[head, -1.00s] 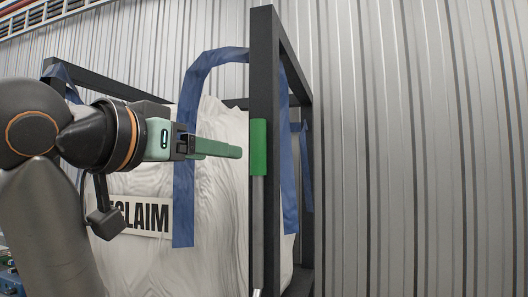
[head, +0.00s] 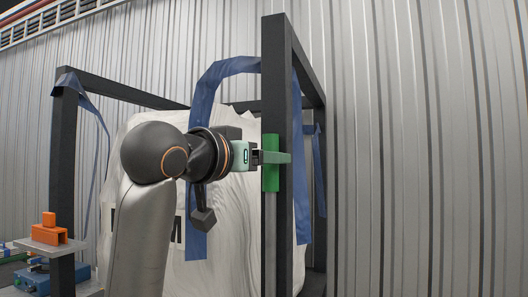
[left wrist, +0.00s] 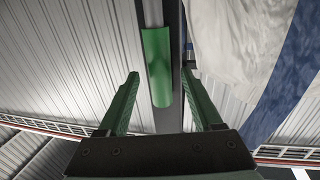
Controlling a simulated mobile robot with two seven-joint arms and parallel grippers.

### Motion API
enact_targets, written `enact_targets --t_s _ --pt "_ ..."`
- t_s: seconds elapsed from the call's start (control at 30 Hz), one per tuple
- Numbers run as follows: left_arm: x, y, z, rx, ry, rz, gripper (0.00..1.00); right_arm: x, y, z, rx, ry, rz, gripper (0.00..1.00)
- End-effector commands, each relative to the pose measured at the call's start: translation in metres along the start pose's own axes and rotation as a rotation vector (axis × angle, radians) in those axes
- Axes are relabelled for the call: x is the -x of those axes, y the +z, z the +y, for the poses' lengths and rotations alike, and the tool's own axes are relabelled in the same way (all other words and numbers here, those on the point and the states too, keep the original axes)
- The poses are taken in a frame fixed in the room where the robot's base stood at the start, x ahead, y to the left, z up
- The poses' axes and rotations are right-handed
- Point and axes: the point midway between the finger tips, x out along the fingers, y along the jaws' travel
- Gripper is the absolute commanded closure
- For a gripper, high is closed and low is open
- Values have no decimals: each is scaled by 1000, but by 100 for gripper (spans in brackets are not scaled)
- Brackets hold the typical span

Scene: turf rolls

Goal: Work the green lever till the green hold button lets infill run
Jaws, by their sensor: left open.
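The green lever grip (head: 270,180) sits on a grey rod in front of a dark frame post. My left gripper (head: 285,158) reaches it from the left, with the fingers level across the upper part of the grip. In the left wrist view the lever grip (left wrist: 157,65) lies between the two open green fingers of my left gripper (left wrist: 160,75), with gaps visible on both sides. My right gripper is not in view.
The dark frame post (head: 281,60) stands right behind the lever. A large white bag (head: 235,235) with blue straps (head: 202,105) hangs in the frame. An orange part (head: 50,233) rests on a grey plate at left. A corrugated wall (head: 430,150) fills the right.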

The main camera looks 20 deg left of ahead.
Motion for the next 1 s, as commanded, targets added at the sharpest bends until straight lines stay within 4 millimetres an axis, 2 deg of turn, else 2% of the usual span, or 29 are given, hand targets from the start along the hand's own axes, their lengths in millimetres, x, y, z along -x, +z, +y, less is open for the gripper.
enact_targets --t_s 0.3,0.9,1.0 --pt "-3 0 0 0 0 0 33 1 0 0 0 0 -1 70" --pt "-3 0 0 0 0 1 100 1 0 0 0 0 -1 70" --pt "-3 0 0 0 0 1 100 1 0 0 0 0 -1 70"
